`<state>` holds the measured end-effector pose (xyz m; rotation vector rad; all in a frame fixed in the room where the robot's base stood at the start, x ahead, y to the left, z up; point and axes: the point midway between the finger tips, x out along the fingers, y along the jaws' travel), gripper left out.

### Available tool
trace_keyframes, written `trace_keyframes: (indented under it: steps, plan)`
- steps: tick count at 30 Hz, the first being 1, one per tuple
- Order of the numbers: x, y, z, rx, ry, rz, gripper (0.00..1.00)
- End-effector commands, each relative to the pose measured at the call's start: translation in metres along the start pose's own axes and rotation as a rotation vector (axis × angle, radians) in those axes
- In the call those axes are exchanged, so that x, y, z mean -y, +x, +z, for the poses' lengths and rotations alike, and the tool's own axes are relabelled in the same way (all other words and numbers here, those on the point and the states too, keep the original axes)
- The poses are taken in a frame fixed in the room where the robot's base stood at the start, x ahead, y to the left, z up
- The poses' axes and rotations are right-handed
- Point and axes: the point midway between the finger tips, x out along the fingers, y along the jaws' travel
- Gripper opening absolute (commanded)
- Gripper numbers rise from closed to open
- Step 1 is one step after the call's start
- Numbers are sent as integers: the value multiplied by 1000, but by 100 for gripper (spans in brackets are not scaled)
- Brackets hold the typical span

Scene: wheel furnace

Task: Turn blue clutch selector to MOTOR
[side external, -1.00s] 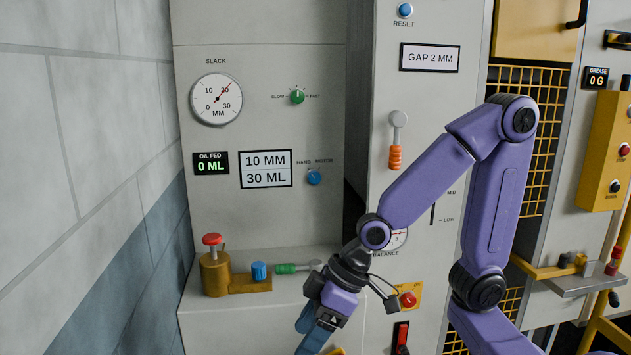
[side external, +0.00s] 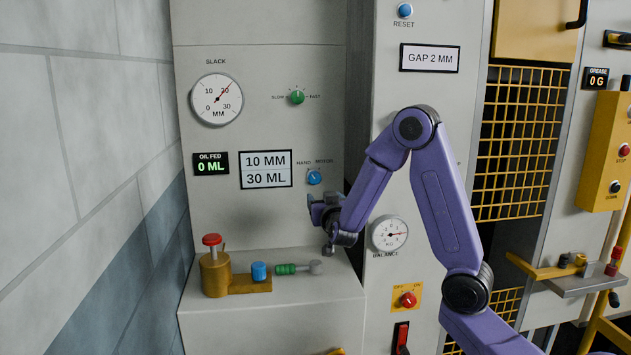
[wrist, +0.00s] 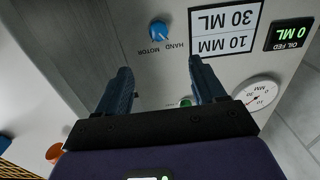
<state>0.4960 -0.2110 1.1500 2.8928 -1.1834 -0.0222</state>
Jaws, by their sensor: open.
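The blue clutch selector (side external: 314,178) is a small round knob on the grey panel, under the labels HAND on the left and MOTOR on the right. Its pointer is too small to read surely. It also shows in the upside-down wrist view (wrist: 158,30), beyond my fingertips and a little left of the middle. My gripper (side external: 312,202) is just below the knob in the side view, apart from it. In the wrist view my gripper (wrist: 160,66) has its two dark blue fingers spread wide with nothing between them.
A sign reading 10 MM, 30 ML (side external: 265,169) is left of the knob. A green speed knob (side external: 297,97) and slack gauge (side external: 217,99) are above. A ledge below carries a brass oil pump (side external: 215,275) and green-handled lever (side external: 286,269). A cabinet edge stands right of my gripper.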

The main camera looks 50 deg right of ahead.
Motion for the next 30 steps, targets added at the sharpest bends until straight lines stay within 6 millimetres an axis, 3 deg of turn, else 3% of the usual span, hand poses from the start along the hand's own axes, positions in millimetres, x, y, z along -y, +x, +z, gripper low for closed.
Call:
trace_keyframes:
  steps: [5, 30]
  plan:
    - [-3, 13, -1, -9, -1, 15, 69]
    - [-4, 145, -2, -8, -2, 11, 69]
